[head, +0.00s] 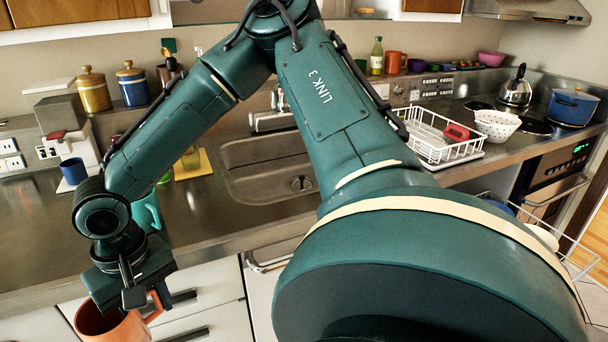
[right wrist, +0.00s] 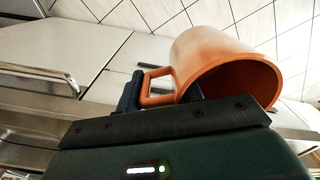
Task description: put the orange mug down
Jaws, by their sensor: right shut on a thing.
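My right gripper (head: 138,292) is shut on the handle of an orange mug (head: 128,328). The mug hangs in front of the counter's front edge, over the drawers, with its lower part cut off by the frame. In the right wrist view the mug (right wrist: 205,52) shows its open mouth at the right, and its handle is at the gripper (right wrist: 165,90). The mug touches no surface that I can see. My left gripper is not in view.
The steel counter (head: 40,235) has free room at the front left. A teal mug (head: 150,210), partly hidden by my arm, and a blue mug (head: 73,171) stand farther back. The sink (head: 262,180) and white dish rack (head: 462,151) are right. Another orange mug (head: 394,63) stands at the back.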

